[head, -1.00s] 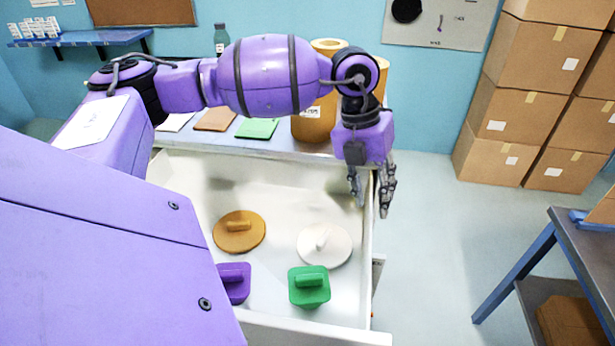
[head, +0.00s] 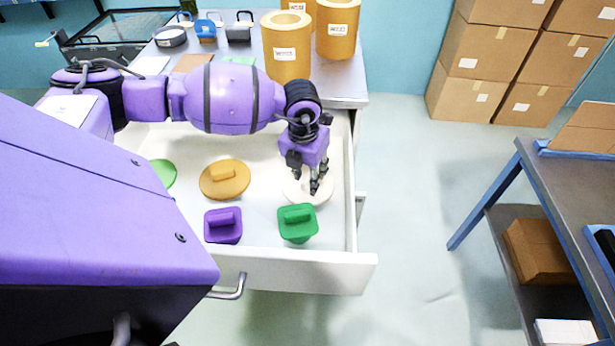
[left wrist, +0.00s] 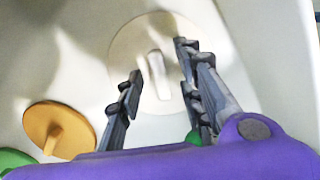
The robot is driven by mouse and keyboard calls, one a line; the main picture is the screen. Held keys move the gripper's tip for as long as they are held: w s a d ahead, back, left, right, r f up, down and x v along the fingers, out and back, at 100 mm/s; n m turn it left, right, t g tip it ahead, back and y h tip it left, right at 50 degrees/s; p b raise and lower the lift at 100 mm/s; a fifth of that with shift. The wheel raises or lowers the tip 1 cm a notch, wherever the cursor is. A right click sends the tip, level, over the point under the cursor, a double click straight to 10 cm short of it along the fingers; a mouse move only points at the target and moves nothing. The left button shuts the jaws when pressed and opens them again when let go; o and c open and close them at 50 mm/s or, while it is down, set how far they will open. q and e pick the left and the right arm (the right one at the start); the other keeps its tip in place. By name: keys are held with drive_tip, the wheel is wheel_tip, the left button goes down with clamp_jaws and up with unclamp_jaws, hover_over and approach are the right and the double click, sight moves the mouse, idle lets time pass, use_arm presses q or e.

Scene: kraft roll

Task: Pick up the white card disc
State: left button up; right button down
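The white card disc (head: 322,194) lies flat in the open drawer (head: 365,262), near its right wall. It also shows in the left wrist view (left wrist: 128,47), with a pale upright grip (left wrist: 158,75) at its middle. My left gripper (head: 318,186) is over the disc, pointing down, and partly hides it in the head view. In the left wrist view its two fingers (left wrist: 160,85) are apart, one on each side of the disc's grip, with nothing held between them. I cannot tell whether they reach down to the grip's height. My right gripper is not in view.
An orange disc (head: 224,180), a green disc (head: 163,172), a purple square piece (head: 223,226) and a green square piece (head: 297,223) lie in the drawer. Kraft rolls (head: 286,50) stand on the counter behind. A workbench (head: 560,165) stands at right, with clear floor between.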

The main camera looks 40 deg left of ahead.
use_arm(q)
drive_tip(key=shift+r, duration=0.1)
clamp_jaws()
idle(0.3)
